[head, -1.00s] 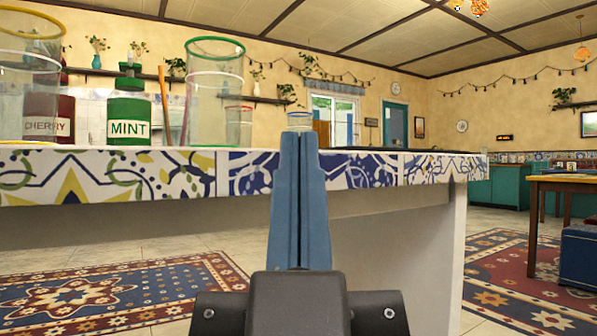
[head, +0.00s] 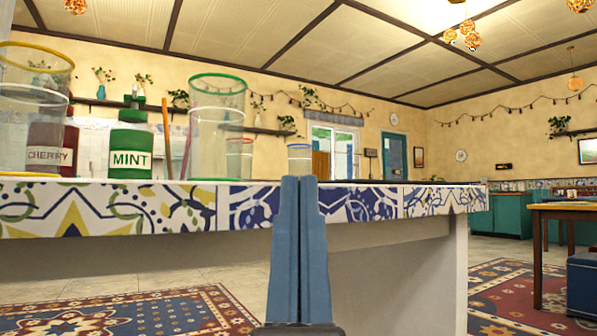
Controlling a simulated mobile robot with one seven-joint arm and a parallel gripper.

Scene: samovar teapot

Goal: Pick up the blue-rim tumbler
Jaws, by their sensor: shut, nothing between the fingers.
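The blue-rim tumbler (head: 300,162) is a small clear glass on the tiled counter (head: 130,206). It stands upright, just above my fingertips in the head view, and its lower end is partly hidden by them. My gripper (head: 299,180) points up and away in front of the counter's tiled edge. Its two blue fingers are together with nothing between them. The gap in depth between the fingertips and the tumbler is hard to tell.
A green-rim glass (head: 216,130), a red-rim glass (head: 239,160) and a yellow-rim glass (head: 32,120) stand to the left. The green MINT bottle (head: 131,150) and red CHERRY bottle (head: 50,148) are there too. A table (head: 565,210) stands at far right.

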